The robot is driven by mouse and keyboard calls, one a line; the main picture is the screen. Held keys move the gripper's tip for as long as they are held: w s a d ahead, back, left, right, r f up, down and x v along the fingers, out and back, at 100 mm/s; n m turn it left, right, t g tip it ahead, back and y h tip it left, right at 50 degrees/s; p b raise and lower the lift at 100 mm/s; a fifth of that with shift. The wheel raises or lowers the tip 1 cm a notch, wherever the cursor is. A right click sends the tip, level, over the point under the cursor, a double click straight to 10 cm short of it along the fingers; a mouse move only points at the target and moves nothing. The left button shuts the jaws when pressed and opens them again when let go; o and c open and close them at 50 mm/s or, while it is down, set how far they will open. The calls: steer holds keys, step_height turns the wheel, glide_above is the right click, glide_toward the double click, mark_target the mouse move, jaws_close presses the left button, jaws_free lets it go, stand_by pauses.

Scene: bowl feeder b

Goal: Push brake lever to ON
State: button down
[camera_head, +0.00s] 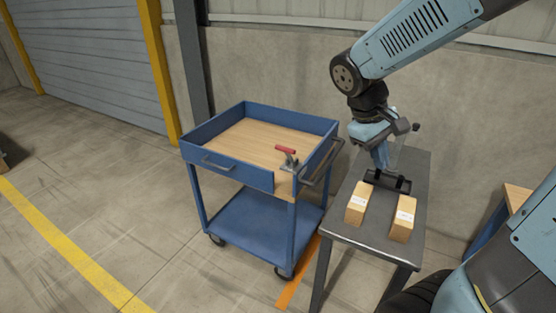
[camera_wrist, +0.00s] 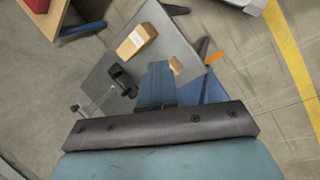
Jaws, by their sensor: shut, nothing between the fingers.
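The lever (camera_head: 287,156) has a red grip on a grey metal body. It stands at the front right corner of the blue cart's (camera_head: 235,183) wooden top, its grip lying roughly level. No ON marking is legible. My gripper (camera_head: 381,165) points down to the right of the cart, over the grey table (camera_head: 350,222), well apart from the lever. In the wrist view its blue fingers (camera_wrist: 158,68) are together and empty. The lever is not visible in the wrist view.
Two labelled tan boxes (camera_head: 357,203) (camera_head: 403,219) and a black fixture (camera_head: 389,181) with a clear part stand on the grey table near my gripper. The cart's handle (camera_head: 325,163) projects toward that table. The cart's wooden top is otherwise clear.

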steer(key=w+a+f+n+t+h, duration=0.4)
steer(key=w+a+f+n+h, duration=0.6)
steer(key=w+f+h, duration=0.15)
steer(key=w+a+f+n+t+y, duration=0.1)
steer(key=a+f+n+t+y, duration=0.1)
steer(key=a+f+n+t, duration=0.4)
steer(key=w+a+f+n+t+y, duration=0.1)
steer(key=a+f+n+t+y, duration=0.1)
steer(key=a+f+n+t, duration=0.3)
steer(key=shift+w+a+f+n+t+y, duration=0.15)
steer(key=shift+a+f+n+t+y, duration=0.25)
steer(key=shift+a+n+t, duration=2)
steer(key=shift+a+m, duration=0.7)
steer(key=shift+a, duration=0.55)
glide_toward(289, 155)
steer(key=w+r, duration=0.4)
steer(key=r, duration=0.1)
steer(key=shift+d, duration=0.35)
steer(key=shift+w+a+r, duration=0.1)
